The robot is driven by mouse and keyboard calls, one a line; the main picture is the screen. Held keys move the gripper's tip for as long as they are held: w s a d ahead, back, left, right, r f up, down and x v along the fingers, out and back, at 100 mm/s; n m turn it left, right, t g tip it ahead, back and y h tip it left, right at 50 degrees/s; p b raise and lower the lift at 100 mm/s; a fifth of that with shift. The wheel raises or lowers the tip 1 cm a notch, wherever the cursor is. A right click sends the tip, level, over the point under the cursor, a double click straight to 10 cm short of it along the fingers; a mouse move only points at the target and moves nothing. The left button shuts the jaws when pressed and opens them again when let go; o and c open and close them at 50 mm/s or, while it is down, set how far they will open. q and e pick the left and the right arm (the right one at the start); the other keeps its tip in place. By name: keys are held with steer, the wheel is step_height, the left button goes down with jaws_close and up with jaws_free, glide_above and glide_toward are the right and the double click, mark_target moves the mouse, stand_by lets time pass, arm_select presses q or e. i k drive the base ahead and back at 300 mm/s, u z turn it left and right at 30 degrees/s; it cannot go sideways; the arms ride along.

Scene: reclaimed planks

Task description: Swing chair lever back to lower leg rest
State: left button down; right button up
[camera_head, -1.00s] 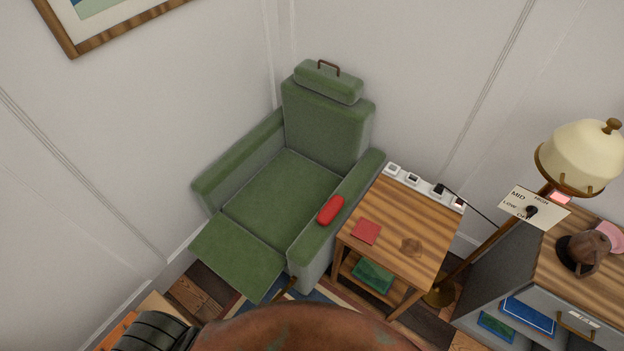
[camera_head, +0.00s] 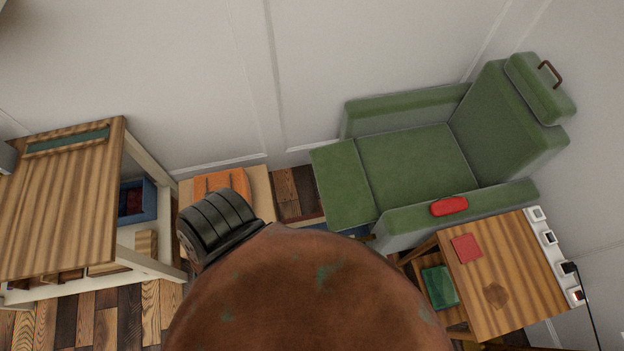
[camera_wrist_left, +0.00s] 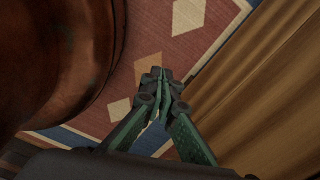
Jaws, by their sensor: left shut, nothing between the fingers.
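The green armchair (camera_head: 415,160) stands against the wall at the right of the head view. Its leg rest (camera_head: 342,185) is out, extending from the front of the seat. I cannot clearly make out the lever; the low side of the chair is partly behind my own rounded brown body. My left gripper (camera_wrist_left: 160,76) shows in the left wrist view, its green fingers together and empty above a patterned rug (camera_wrist_left: 150,40). No part of the chair is recognisable in that view. My right gripper is not in view.
A wooden side table (camera_head: 505,280) with a red book (camera_head: 466,248) stands beside the chair. A red cushion (camera_head: 449,206) lies on the armrest. A larger wooden table (camera_head: 60,200) is at left. Brown wood-grained material (camera_wrist_left: 270,85) is close to the right of my left gripper.

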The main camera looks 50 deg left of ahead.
mark_target(372, 237)
steer(key=u, duration=0.6)
steer(key=k, duration=1.2)
steer(key=z, duration=0.75)
